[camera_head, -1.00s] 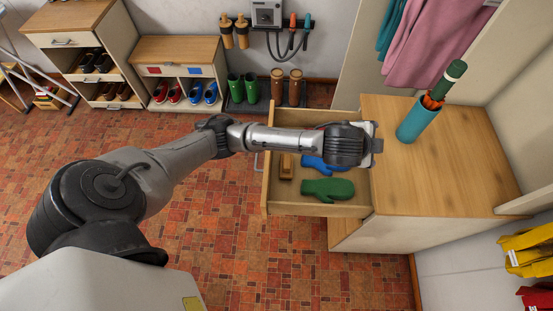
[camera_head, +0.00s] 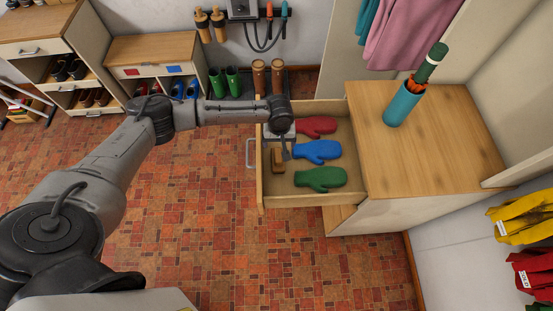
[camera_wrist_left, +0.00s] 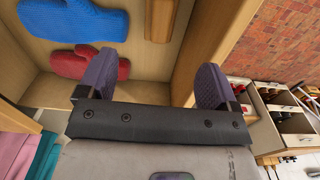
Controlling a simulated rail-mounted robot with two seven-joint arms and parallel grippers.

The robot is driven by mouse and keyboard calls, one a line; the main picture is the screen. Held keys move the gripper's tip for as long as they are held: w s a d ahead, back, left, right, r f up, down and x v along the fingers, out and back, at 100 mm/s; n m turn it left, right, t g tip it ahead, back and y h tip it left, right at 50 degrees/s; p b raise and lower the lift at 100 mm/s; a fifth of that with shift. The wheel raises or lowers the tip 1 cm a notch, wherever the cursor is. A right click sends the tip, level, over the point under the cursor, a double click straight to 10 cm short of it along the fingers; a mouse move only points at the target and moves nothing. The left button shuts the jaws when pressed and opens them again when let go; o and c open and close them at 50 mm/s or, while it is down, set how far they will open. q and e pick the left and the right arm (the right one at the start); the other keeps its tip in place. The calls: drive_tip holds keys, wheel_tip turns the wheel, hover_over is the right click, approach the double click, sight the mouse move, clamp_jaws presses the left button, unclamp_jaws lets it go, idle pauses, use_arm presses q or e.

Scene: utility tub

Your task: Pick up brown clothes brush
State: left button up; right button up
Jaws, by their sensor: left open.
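The brown clothes brush (camera_head: 278,160) lies in the open drawer (camera_head: 262,186), near its front panel and left of the mittens. It also shows in the left wrist view (camera_wrist_left: 161,20), at the top edge and partly cut off. My left gripper (camera_head: 285,152) hangs over the drawer just above the brush's far end, pointing down. In the left wrist view its two purple fingers (camera_wrist_left: 152,84) are spread apart with nothing between them. The brush lies beyond the fingers, apart from them. My right gripper is in neither view.
A red mitten (camera_head: 317,125), a blue mitten (camera_head: 317,151) and a green mitten (camera_head: 320,178) lie in the drawer right of the brush. The wooden cabinet top (camera_head: 430,130) holds a teal holder (camera_head: 402,105) with umbrellas. Drawer walls surround the brush.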

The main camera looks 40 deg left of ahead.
sight(278, 155)
use_arm(q)
drive_tip(key=shift+n, duration=0.3)
wheel_tip(278, 155, down, 8)
drive_tip(key=shift+f+b, duration=0.25)
drive_tip(key=shift+b, duration=0.6)
drive_tip(key=f, duration=0.2)
drive_tip(key=f+b, duration=0.1)
drive_tip(key=f, duration=0.1)
drive_tip(key=shift+w+a+f, duration=0.1)
drive_tip(key=shift+a+f, duration=0.05)
drive_tip(key=shift+a, duration=0.05)
drive_tip(key=shift+f, duration=0.45)
drive_tip(key=c, duration=1.1)
